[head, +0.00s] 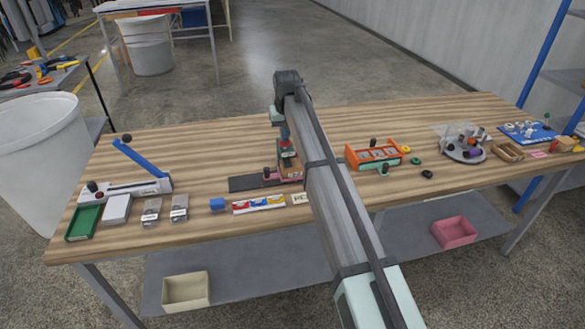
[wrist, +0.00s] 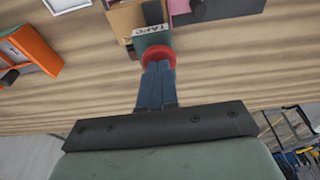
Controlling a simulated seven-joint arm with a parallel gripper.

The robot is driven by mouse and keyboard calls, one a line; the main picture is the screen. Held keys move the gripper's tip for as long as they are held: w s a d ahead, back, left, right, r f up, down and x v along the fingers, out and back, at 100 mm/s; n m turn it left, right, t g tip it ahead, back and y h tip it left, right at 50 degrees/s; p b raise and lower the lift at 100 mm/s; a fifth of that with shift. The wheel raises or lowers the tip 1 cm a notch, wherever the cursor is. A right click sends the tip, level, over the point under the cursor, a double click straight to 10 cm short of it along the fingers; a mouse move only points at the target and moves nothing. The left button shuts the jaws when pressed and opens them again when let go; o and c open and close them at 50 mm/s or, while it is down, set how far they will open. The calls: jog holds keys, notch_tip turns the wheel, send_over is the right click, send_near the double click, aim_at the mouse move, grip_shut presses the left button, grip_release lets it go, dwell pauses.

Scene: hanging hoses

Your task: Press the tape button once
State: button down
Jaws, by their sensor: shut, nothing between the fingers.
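The tape button is a red round cap (wrist: 158,53) in the wrist view. It sits on a small dark green box (wrist: 151,40) with a "TAPE" label. In the head view this green box (head: 288,155) is near the middle of the table, partly beside my arm. My gripper (wrist: 158,68) is shut and empty, its blue-grey fingers side by side. The fingertips overlap the red cap in the wrist view; I cannot tell whether they touch it or press it.
The wooden table (head: 400,115) holds an orange tray (head: 375,153) right of my arm, also seen in the wrist view (wrist: 30,48). A dark mat (head: 250,183) lies left of the box. A blue-handled press (head: 135,170) stands at left. The table's back strip is mostly clear.

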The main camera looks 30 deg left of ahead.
jog(key=shift+f, duration=0.65)
dwell(0.4)
jog(key=shift+r, duration=4)
